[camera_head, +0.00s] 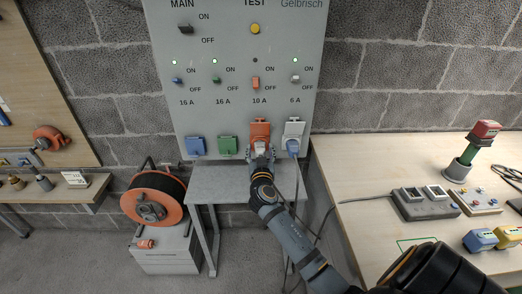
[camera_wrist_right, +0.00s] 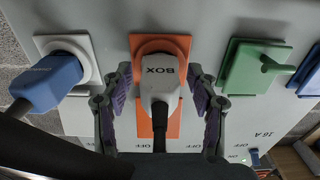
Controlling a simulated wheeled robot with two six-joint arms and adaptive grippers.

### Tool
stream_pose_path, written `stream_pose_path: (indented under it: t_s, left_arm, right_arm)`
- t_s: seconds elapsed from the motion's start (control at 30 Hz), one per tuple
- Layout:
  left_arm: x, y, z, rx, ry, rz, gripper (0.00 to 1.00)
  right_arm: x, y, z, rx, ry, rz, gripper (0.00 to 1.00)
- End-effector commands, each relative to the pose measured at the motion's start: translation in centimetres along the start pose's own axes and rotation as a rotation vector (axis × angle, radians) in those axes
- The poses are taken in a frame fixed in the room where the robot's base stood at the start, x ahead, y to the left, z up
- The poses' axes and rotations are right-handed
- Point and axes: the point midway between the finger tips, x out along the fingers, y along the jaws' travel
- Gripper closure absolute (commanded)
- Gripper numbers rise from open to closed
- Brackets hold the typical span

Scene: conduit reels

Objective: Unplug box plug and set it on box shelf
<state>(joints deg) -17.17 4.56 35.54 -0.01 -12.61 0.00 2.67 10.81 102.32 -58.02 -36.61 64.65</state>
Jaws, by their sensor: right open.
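The box plug (camera_wrist_right: 160,82) is white, marked BOX, and sits in the orange 10 A socket (camera_wrist_right: 181,45). It also shows small in the head view (camera_head: 260,147), on the orange socket (camera_head: 260,129) of the wall panel. My right gripper (camera_wrist_right: 160,95) is open, with one finger on each side of the plug; gaps show between plug and fingers. In the head view my right gripper (camera_head: 261,157) is at the panel and partly covers the plug. A grey shelf (camera_head: 222,184) stands below the panel, partly behind my right arm. My left gripper is not in view.
A blue plug (camera_head: 293,148) sits in the white socket beside the orange one; it is close in the wrist view (camera_wrist_right: 48,83). Green (camera_head: 228,146) and blue (camera_head: 195,147) sockets are on the other side. A cable reel (camera_head: 153,199) stands left; a wooden bench (camera_head: 370,160) stands right.

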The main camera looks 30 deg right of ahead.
Motion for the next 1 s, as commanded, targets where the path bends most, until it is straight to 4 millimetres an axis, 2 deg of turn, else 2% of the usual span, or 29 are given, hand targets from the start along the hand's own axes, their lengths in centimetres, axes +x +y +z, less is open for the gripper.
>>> stream_pose_path:
  t_s: [0.4, 0.83, 1.0]
  left_arm:
    - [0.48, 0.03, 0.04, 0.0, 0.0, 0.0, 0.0]
    - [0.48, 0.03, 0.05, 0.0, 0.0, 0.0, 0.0]
    - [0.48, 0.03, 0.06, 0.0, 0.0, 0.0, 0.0]
  right_arm:
    - [0.01, 0.0, -0.01, 0.001, 0.0, 0.0, 0.41]
    - [0.0, 0.01, 0.0, 0.0, 0.0, 0.0, 0.98]
    - [0.0, 0.0, -0.03, 0.001, 0.001, 0.0, 1.0]
